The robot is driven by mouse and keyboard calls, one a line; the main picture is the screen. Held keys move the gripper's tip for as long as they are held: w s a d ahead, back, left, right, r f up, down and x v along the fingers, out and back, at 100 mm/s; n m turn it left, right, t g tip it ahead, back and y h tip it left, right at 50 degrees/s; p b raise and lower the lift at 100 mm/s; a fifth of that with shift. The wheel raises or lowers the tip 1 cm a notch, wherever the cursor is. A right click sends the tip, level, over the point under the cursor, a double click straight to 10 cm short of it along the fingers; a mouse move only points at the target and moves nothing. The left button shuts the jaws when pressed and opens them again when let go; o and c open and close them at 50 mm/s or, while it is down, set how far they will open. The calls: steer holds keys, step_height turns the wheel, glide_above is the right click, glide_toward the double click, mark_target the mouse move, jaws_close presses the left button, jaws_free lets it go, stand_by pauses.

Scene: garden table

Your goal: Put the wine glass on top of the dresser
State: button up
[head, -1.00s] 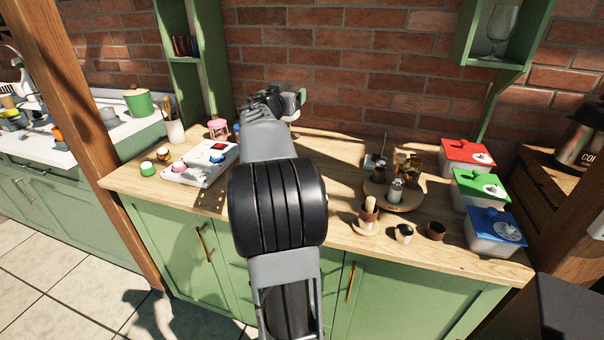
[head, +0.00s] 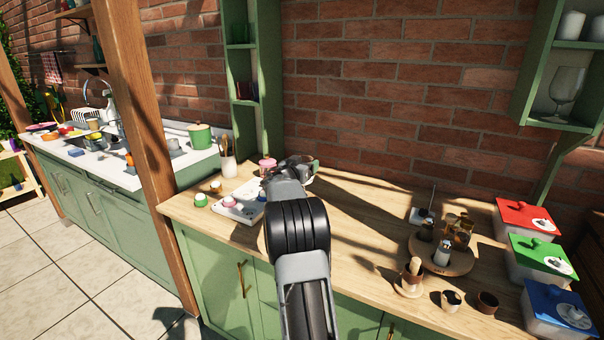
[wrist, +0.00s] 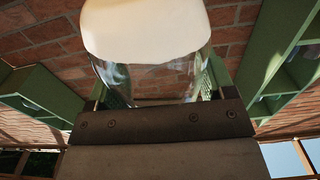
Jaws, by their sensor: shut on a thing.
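My gripper (head: 303,167) is above the back of the wooden counter, mostly hidden behind my own arm in the head view. In the wrist view my gripper (wrist: 160,110) is shut on a clear glass thing (wrist: 150,78) with a cream-coloured rounded part on top. Its full shape is cut off, so I cannot tell whether it is a wine glass. A stemmed wine glass (head: 566,88) stands upright on the green wall shelf at the upper right, away from my gripper. I cannot tell which piece is the dresser; a green cabinet (head: 225,275) stands under the counter.
The wooden counter (head: 350,225) is clear in the middle. A white panel with knobs (head: 238,208) and a utensil pot (head: 228,168) are left. A round tray (head: 462,262) with small jars and boxes with red, green and blue lids (head: 540,252) are right. A wooden post (head: 150,140) stands left.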

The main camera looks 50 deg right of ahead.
steer(key=shift+w+a+f, duration=0.1)
steer(key=shift+w+f, duration=0.45)
steer(key=shift+f, duration=1.5)
steer(key=shift+f+b, duration=0.15)
steer(key=shift+b, duration=0.2)
steer(key=o, duration=1.3)
